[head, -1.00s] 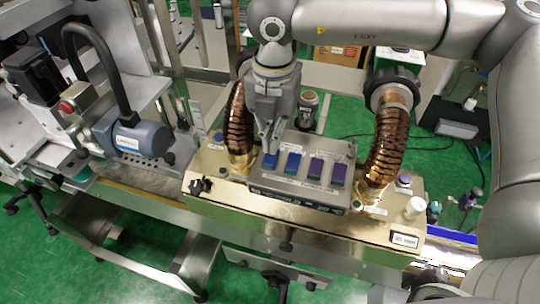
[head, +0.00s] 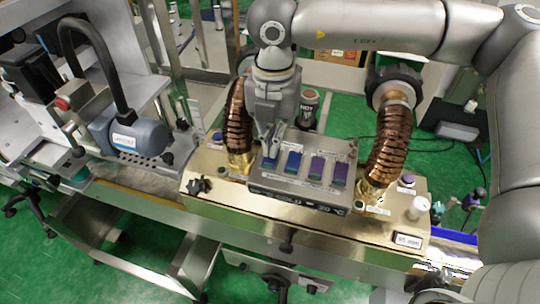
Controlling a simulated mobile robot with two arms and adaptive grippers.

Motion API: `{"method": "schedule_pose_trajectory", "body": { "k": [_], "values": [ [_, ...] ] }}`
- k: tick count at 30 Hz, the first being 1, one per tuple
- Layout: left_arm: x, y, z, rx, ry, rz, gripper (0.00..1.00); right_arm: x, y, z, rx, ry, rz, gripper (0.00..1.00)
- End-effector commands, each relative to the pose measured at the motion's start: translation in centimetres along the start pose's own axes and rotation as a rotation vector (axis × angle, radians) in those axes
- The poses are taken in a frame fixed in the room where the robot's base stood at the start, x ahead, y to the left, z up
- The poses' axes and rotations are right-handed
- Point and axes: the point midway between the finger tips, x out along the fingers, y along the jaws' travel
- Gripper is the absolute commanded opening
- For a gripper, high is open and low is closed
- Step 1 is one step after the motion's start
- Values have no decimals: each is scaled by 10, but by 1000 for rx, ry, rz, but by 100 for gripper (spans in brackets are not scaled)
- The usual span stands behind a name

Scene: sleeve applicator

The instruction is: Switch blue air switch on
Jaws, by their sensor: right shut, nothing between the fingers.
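A metal control box (head: 300,195) with a row of several blue and purple rocker switches sits on the gold machine top. The leftmost switch is blue (head: 270,163); the one beside it (head: 293,162) is also bluish, and those to the right (head: 316,168) look purple. My right gripper (head: 267,156) points down from above, shut and empty, with its fingertips at the far end of the leftmost blue switch. I cannot tell whether they touch it. The fingers hide part of that switch. My left gripper is not in view.
Copper corrugated hoses stand on either side of the box, the left one (head: 238,120) close to my right gripper and the right one (head: 389,145) farther off. A black knob (head: 198,186) and a white cap (head: 419,207) sit on the gold top (head: 225,190). A grey-blue motor (head: 135,137) stands at left.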

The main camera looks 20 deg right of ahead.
Motion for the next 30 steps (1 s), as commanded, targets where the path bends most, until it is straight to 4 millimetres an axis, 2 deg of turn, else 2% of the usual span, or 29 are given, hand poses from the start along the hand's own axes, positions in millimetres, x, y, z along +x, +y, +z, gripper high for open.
{"method": "schedule_pose_trajectory", "body": {
  "k": [17, 30],
  "values": [
    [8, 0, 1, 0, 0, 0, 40, 7, 0, 0, 0, 0, 0, 0],
    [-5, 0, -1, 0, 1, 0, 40, -25, 0, 0, 0, 0, 1, 0]
  ]
}}
